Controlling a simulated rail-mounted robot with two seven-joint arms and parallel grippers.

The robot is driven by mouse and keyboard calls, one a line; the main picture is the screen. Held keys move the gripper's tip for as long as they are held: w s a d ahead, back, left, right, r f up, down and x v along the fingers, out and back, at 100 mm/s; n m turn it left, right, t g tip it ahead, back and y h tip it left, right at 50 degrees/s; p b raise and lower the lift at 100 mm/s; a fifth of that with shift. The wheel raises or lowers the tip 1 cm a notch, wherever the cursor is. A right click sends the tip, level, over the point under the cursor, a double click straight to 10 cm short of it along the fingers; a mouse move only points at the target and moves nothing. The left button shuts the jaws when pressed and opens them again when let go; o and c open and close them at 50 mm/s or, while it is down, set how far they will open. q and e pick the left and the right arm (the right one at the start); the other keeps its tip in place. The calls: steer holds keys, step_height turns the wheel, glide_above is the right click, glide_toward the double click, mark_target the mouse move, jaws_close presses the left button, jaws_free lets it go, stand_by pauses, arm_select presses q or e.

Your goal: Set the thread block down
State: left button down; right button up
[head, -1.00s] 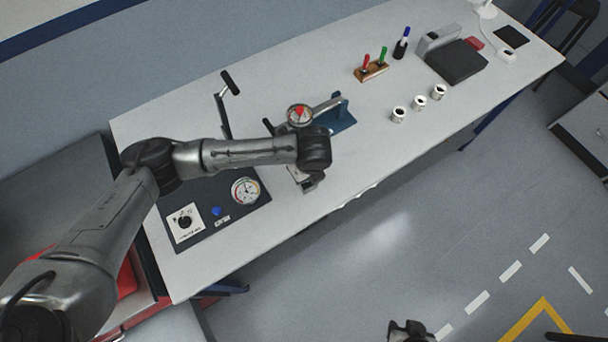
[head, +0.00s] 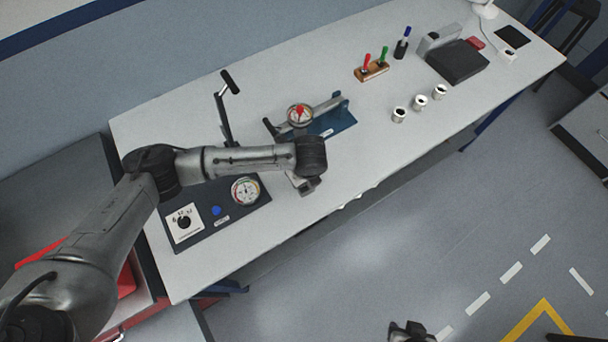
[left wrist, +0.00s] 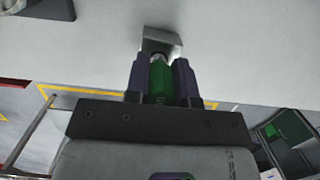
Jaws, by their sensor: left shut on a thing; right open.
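In the left wrist view, my left gripper (left wrist: 160,68) is shut, with a green piece between its dark fingers. A bright metal block (left wrist: 162,44), which I take as the thread block, shows just beyond the fingertips against the pale bench top. Whether it touches the bench I cannot tell. In the head view my left wrist hides most of that gripper; only a little grey metal shows below it, near the bench's front edge. My right gripper (head: 411,333) is at the bottom edge of the head view, over the floor, open and away from the bench.
A dark panel with a dial (head: 245,191) lies left of the wrist. A blue fixture (head: 334,121) and a red-marked dial (head: 300,114) stand just behind it. Several metal rings (head: 420,103) and a wooden rack (head: 372,73) are farther right. Bench top between is clear.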

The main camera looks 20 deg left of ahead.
mark_target(307, 188)
arm_select(q)
steer(key=c, duration=1)
jaws_free()
steer(key=shift+f, duration=0.1)
steer(key=shift+o, duration=0.2)
step_height(307, 188, up, 12)
steer(key=s+d+p, duration=0.1)
steer(key=shift+d, duration=0.25)
steer(key=s+d+f+n+t+h, duration=0.1)
steer(key=s+d+f+n+h, duration=0.45)
steer(key=s+n, duration=0.45)
steer(key=s+a+f+n+y, duration=0.1)
steer(key=s+a+n, duration=0.3)
steer(key=s+a, duration=0.1)
steer(key=s+a+f+n+t+y, duration=0.1)
steer(key=s+a+f+n, duration=0.1)
steer(key=s+a+n, duration=0.2)
steer(key=s+a+f+n+y, duration=0.2)
steer(key=s+a+n, duration=0.3)
steer(key=s, duration=0.2)
steer(key=shift+a+f+t, duration=0.15)
steer(key=shift+a+t, duration=0.15)
steer(key=shift+a, duration=0.05)
steer(key=shift+c, duration=0.3)
